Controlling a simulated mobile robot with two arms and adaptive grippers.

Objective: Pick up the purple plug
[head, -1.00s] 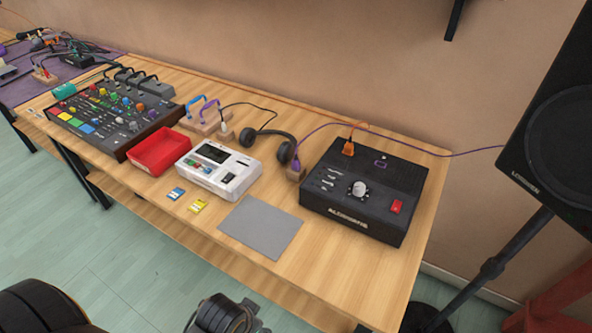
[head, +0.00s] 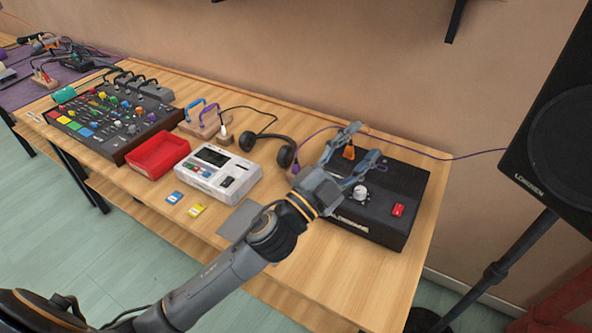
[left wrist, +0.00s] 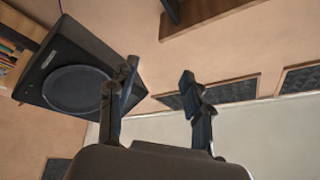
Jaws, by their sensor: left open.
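The purple plug (head: 296,168) stands in a small wooden block on the table, just left of the black box. It is small here and partly close behind my gripper's outline, with a purple cable rising from it. My left gripper (head: 364,142) is open and empty, with its fingers over the black box, to the right of the plug. In the left wrist view the open fingers (left wrist: 160,75) point toward a wall and a speaker, and no plug shows there. My right gripper is not in view.
The black box (head: 400,185) has an orange plug (head: 349,152) on top, seen between my fingers. Headphones (head: 285,155), a white device (head: 218,172) and a red tray (head: 158,155) stand to the left. A speaker (head: 560,140) stands at right.

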